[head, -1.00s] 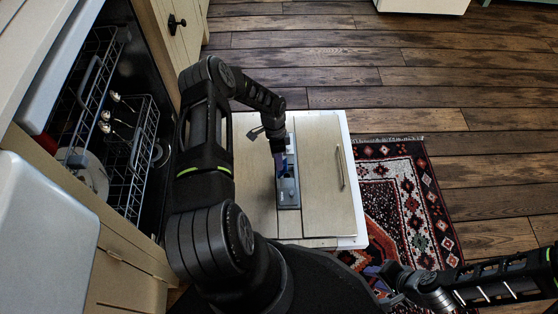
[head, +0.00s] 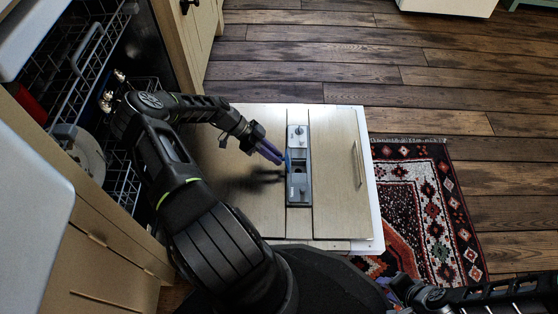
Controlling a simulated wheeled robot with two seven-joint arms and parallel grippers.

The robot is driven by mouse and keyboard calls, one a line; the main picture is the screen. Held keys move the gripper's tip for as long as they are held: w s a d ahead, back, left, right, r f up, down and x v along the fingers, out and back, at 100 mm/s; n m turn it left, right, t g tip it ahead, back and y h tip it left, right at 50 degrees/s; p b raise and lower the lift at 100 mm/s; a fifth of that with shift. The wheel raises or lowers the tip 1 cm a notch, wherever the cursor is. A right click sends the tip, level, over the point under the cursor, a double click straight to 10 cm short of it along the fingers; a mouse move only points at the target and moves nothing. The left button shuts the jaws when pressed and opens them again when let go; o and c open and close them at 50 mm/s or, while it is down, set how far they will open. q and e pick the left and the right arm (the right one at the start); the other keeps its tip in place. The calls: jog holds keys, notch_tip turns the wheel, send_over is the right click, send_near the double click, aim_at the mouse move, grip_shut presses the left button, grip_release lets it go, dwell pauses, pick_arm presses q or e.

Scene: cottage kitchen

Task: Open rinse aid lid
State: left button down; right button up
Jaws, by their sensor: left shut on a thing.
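The open dishwasher door (head: 340,130) lies flat, with the grey dispenser panel (head: 298,198) set in its middle. A thin blue rinse aid lid (head: 288,161) stands tilted up at the panel's left edge, beside a dark opening in the panel. My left gripper (head: 275,154) reaches in from the left. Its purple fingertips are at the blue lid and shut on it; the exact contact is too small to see. My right gripper (head: 386,283) is low at the bottom edge, away from the panel, partly hidden by my own body.
The dishwasher racks (head: 85,60), with dishes and cutlery, stand at the left beside my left arm. A patterned rug (head: 425,200) lies right of the door. The wooden floor (head: 420,90) beyond is clear.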

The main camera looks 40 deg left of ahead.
pick_arm(q)
jog(key=shift+s+a+f+t+h+b, duration=0.2)
jog(key=shift+a+f+t+h+b, duration=0.25)
jog(key=shift+h+b, duration=0.35)
pick_arm(e)
jog(key=shift+w+f, duration=0.25)
jog(key=shift+f, duration=0.9)
pick_arm(q)
jog(key=shift+d+r, duration=0.1)
jog(key=shift+d, duration=0.05)
pick_arm(e)
jog(key=shift+d, duration=0.1)
pick_arm(q)
jog(key=c, duration=1.3)
grip_release()
jog(key=p+v, duration=0.2)
jog(key=v, duration=0.5)
jog(key=shift+s+a+r, duration=0.2)
jog(key=shift+a+r, duration=0.05)
jog(key=shift+r, duration=0.05)
pick_arm(e)
jog(key=shift+s+r, duration=0.2)
jog(key=shift+r, duration=0.75)
